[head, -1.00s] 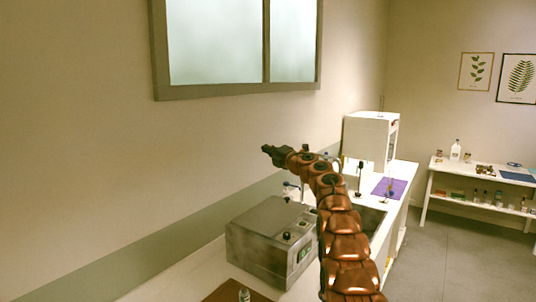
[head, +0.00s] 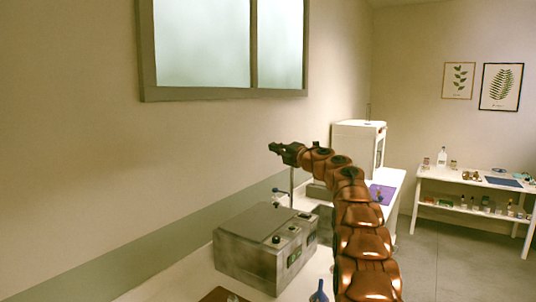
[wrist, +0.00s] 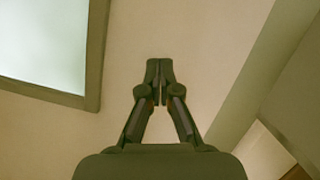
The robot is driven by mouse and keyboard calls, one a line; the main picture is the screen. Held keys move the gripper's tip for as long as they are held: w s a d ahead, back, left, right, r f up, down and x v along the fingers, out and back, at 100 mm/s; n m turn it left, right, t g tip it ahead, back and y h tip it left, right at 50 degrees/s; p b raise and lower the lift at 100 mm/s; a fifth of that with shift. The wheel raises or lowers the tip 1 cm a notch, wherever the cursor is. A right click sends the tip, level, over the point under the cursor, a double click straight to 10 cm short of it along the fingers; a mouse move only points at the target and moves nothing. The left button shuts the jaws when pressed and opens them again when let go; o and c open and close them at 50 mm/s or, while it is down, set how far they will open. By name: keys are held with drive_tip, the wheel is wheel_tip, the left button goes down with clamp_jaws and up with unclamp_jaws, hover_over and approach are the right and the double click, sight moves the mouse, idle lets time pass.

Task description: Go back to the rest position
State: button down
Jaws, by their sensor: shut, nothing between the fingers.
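My gripper (head: 272,148) is in the head view at the end of my raised copper-coloured arm, pointing left toward the wall, high above the counter. In the wrist view my gripper (wrist: 160,68) has its two dark fingers together, with nothing between them. Behind the fingers is only the beige wall. The gripper is clear of the things on the counter.
A grey metal box (head: 262,245) stands on the counter below my arm. A white machine (head: 357,148) and a purple mat (head: 382,194) are farther back. A window (wrist: 45,45) is on the wall. A white shelf table (head: 470,184) stands at the right, with open floor before it.

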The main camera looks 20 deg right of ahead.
drive_tip(key=shift+s, duration=0.15)
drive_tip(key=shift+r, duration=0.15)
wheel_tip(320, 180, up, 7)
drive_tip(key=s+m+t+h, duration=0.2)
drive_tip(key=m+h, duration=0.4)
drive_tip(key=m, duration=0.3)
drive_tip(key=s+a+f+m+g+h, duration=0.1)
drive_tip(key=s+a+f+m+g, duration=0.35)
drive_tip(key=s+f, duration=0.45)
drive_tip(key=s+a+f+m+g+h, duration=0.25)
drive_tip(key=s+f+m+g, duration=0.2)
drive_tip(key=s+f, duration=0.4)
drive_tip(key=s+a+f+m+g+h, duration=0.1)
drive_tip(key=s+a+f+m+g, duration=0.5)
drive_tip(key=s, duration=0.6)
drive_tip(key=s+a+f+g+y, duration=0.1)
drive_tip(key=s+a+f, duration=0.3)
drive_tip(key=s, duration=0.7)
drive_tip(key=s+a+f+g+y, duration=0.2)
drive_tip(key=s+a+f, duration=0.3)
drive_tip(key=s, duration=0.7)
drive_tip(key=s+a+f+g+y, duration=0.2)
drive_tip(key=s+a+f+g, duration=0.2)
drive_tip(key=s+f, duration=0.3)
drive_tip(key=s+a, duration=0.1)
drive_tip(key=s, duration=0.3)
drive_tip(key=shift+s+m, duration=0.15)
drive_tip(key=shift+m, duration=0.15)
drive_tip(key=shift+f, duration=0.1)
